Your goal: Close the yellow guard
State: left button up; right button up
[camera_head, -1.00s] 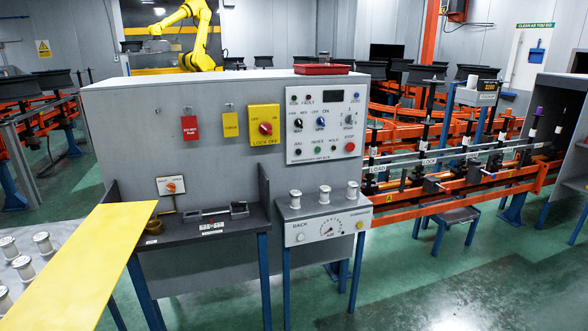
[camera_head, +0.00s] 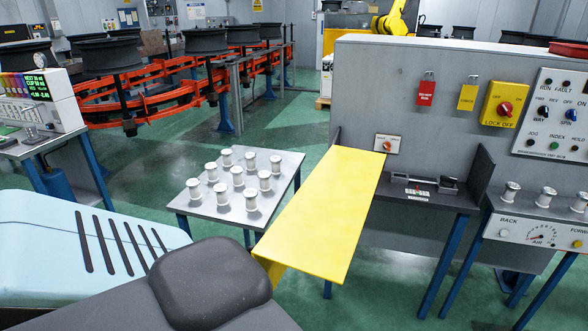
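The yellow guard (camera_head: 325,215) is a long flat yellow panel in the middle of the head view. It reaches from the grey machine cabinet toward me, its far end beside the dark bench (camera_head: 425,197) and its near end above the floor. A bent yellow part shows below its near left corner. A light blue and dark grey body, likely part of my arm, fills the lower left. No fingertips of either gripper show.
A small table (camera_head: 203,206) with several white spools stands left of the guard. The grey cabinet (camera_head: 390,120) carries red and yellow tags and a lock-off switch (camera_head: 503,104). Green floor is open behind the small table.

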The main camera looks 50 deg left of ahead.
aim_at(317, 233)
jog(key=k+j, duration=0.1)
jog(key=j, duration=0.5)
jog(key=k+j, duration=0.15)
jog(key=j, duration=0.15)
jog(key=j+u, duration=0.1)
jog(key=j, duration=0.85)
jog(key=i+j, duration=0.2)
jog(key=j, duration=0.15)
jog(key=i+j, duration=0.15)
jog(key=j, duration=0.15)
jog(key=i+j, duration=0.2)
jog(key=j, duration=0.15)
jog(key=k+j+z, duration=0.3)
jog(key=j, duration=0.15)
